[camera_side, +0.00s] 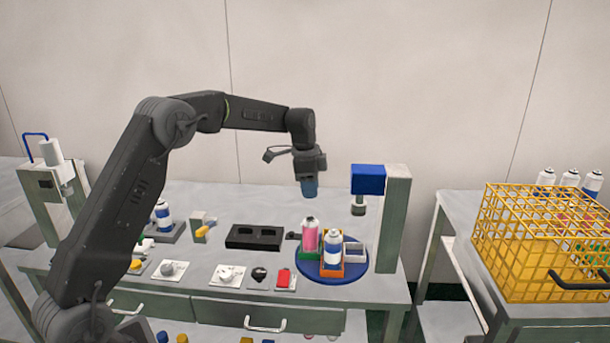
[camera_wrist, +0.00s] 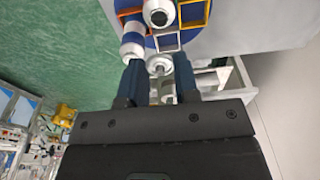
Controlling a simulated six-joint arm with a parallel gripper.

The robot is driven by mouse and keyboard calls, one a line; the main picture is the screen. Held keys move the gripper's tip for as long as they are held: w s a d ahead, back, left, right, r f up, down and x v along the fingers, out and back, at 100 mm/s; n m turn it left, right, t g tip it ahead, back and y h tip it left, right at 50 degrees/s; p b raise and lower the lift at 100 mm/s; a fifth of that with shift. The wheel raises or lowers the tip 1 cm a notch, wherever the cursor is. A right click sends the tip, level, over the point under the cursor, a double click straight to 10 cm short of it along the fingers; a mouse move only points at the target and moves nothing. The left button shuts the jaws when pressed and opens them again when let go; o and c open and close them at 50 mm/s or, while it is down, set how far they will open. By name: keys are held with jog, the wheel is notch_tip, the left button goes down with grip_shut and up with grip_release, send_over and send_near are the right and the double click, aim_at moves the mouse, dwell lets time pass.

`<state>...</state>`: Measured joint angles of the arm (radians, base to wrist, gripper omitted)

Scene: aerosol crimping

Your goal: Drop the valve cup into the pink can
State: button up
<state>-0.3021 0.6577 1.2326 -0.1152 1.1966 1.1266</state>
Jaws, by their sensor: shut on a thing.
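My gripper (camera_side: 309,190) is above the pink can (camera_side: 310,236), with a clear gap between them in the side view. In the wrist view, my gripper (camera_wrist: 160,70) has its two blue fingers closed on the valve cup (camera_wrist: 158,65), a small pale round piece between the tips. The cup cannot be made out in the side view. The pink can stands upright on the blue turntable (camera_side: 328,280), beside a blue-and-white can (camera_side: 333,252) in an orange holder. In the wrist view, I cannot tell which can is the pink one.
A crimping head with a blue block (camera_side: 368,179) stands on a column right of the turntable. An empty white holder (camera_side: 354,252) sits on the turntable. A black block (camera_side: 255,237) and several small parts lie to the left. A yellow crate (camera_side: 535,250) stands at far right.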

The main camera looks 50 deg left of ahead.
jog(key=shift+f, duration=3.35)
jog(key=shift+f, duration=0.15)
jog(key=o, duration=0.7)
jog(key=shift+o, duration=0.2)
notch_tip(320, 180, up, 12)
dwell(0.9)
dwell(0.3)
